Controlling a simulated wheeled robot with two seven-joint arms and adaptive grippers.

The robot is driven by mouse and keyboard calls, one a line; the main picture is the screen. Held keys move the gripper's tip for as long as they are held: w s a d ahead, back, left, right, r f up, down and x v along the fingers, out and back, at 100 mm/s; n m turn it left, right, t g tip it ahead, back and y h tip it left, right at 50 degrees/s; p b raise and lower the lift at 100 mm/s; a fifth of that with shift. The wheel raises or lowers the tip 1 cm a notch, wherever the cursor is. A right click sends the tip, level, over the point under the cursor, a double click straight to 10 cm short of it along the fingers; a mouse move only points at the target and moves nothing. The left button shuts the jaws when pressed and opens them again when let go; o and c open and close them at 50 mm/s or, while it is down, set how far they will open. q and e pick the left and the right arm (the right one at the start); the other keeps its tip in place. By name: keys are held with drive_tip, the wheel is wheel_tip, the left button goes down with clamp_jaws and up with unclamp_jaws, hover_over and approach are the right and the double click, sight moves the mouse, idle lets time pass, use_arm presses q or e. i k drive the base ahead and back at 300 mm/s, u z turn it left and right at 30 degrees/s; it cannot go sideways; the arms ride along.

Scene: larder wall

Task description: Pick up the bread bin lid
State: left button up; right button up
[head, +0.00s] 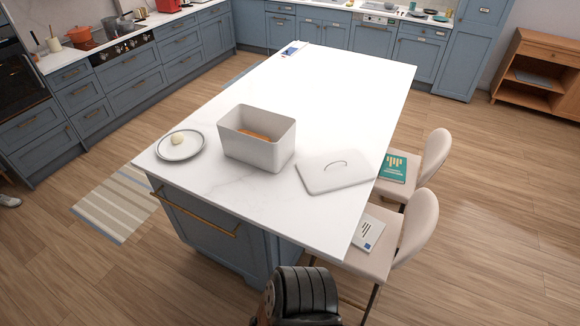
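The bread bin lid (333,174) is a flat, light grey-white rectangle with a thin arched handle on top. It lies flat on the white island top near its right edge, handle up. The open bread bin (262,152) stands just left of it, upright, with something orange-brown, perhaps bread (257,135), inside. Lid and bin are apart. Neither of my grippers shows in the head view.
A plate (181,145) with a small pale round item stands left of the bin. A dark ribbed part of mine shows at the bottom.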

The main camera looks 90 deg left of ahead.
sight(335, 172)
drive_tip(key=u, duration=2.1)
